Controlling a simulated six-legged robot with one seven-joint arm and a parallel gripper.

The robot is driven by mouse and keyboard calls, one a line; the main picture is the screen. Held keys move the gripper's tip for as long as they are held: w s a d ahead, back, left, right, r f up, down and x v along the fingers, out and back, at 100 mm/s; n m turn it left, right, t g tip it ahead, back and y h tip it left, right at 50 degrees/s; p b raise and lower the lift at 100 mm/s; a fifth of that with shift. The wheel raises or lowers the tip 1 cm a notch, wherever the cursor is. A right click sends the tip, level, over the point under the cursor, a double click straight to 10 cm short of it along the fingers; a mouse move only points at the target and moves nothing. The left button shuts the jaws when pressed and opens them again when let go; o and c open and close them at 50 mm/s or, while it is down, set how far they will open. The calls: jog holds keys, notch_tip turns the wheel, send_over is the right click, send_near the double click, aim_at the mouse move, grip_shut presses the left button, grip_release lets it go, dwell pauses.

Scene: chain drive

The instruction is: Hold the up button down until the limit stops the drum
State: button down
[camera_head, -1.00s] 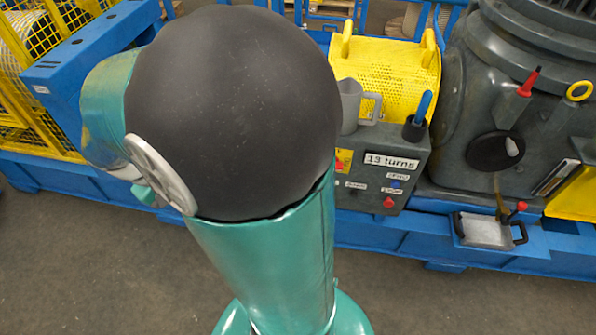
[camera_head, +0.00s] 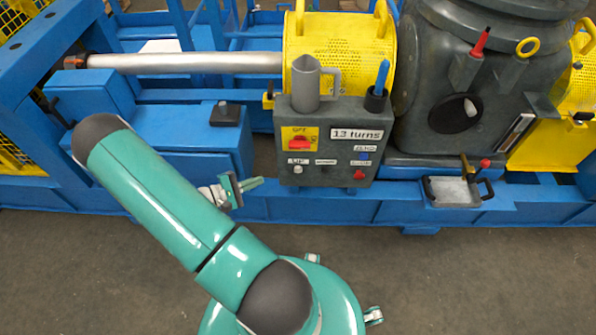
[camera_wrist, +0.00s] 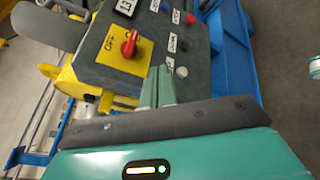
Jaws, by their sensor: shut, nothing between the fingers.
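The dark grey control box (camera_head: 335,125) stands at mid picture in the head view, its front uncovered. The UP label (camera_head: 298,160) is at its lower left, with a pale round up button (camera_head: 298,170) below it. In the wrist view that pale button (camera_wrist: 181,72) sits just right of my fingertips. My gripper (camera_head: 262,182) is shut and empty, left of the box in the head view and apart from the button there. Its green fingers (camera_wrist: 158,75) point at the box in the wrist view. The display plate (camera_head: 356,134) reads 13 turns. The drum is not clearly seen.
A red rotary switch (camera_head: 300,143) on a yellow OFF plate, a blue button (camera_head: 364,156) and a red button (camera_head: 359,174) share the panel. A grey jug (camera_head: 306,85) and a cup (camera_head: 376,98) stand on top. Blue frame (camera_head: 270,207) runs below.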

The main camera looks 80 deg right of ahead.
jog(key=s+d+f+n+t+h, duration=0.1)
jog(key=s+d+f+n+h, duration=0.2)
jog(key=s+f, duration=0.8)
jog(key=f+n+h, duration=0.2)
jog(key=shift+s+d+n+t, duration=0.15)
jog(key=shift+s+n+t, duration=0.15)
jog(key=shift+s+t, duration=0.1)
send_near(302, 171)
jog(key=shift+s+a+x, duration=0.1)
jog(key=shift+s+x, duration=0.05)
jog(key=shift+x, duration=0.7)
jog(key=shift+s+a+x, duration=0.15)
jog(key=shift+s+x, duration=0.05)
jog(key=shift+x, duration=0.65)
jog(key=shift+s+a+x, duration=0.1)
jog(key=shift+s+x, duration=0.05)
jog(key=shift+x, duration=0.75)
jog(key=shift+d, duration=0.15)
jog(key=shift+w+d, duration=0.1)
jog(key=shift+d, duration=0.15)
jog(key=shift+w+d, duration=0.1)
jog(key=shift+d, duration=0.4)
dwell(2.4)
